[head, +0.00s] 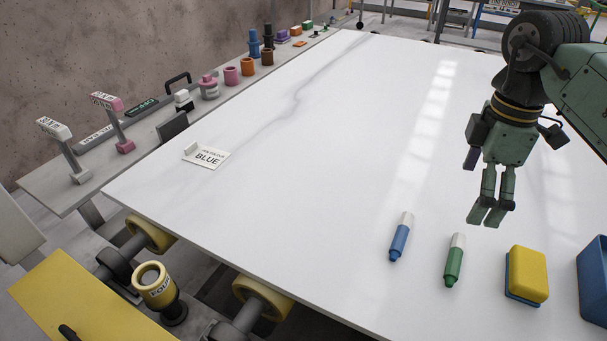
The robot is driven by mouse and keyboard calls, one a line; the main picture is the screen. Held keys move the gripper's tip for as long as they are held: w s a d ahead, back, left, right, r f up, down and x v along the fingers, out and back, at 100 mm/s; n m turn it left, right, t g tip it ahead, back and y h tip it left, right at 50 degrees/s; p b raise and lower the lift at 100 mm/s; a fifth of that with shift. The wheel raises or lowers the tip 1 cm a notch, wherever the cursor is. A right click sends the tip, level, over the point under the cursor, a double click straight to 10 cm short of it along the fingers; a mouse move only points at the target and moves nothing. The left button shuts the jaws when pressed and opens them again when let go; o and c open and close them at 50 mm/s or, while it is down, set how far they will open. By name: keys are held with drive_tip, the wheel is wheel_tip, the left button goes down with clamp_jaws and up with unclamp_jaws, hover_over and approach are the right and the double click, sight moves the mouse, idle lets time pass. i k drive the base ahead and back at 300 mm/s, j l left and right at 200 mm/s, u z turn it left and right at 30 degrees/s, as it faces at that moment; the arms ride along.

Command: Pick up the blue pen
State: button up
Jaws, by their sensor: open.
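The blue pen (399,240) lies on the white stone slab (270,190) toward its near right part. It has a blue body and a whitish end pointing away from me. My gripper (487,218) is open and empty, fingers pointing down, above the slab to the right of and a little beyond the blue pen. It does not touch the pen. A green pen (454,262) of similar shape lies just right of the blue one, with a gap between them.
A yellow and blue sponge-like block (527,273) and a blue container (594,281) stand at the right. A card reading BLUE (207,156) lies at the left. A side shelf (62,184) holds stamps and several small jars. The middle of the slab is clear.

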sight(397, 247)
drive_tip(key=j+z, duration=0.25)
drive_tip(key=z, duration=0.2)
drive_tip(key=i+j+z, duration=0.1)
drive_tip(key=j+z, duration=0.2)
drive_tip(key=z, duration=0.2)
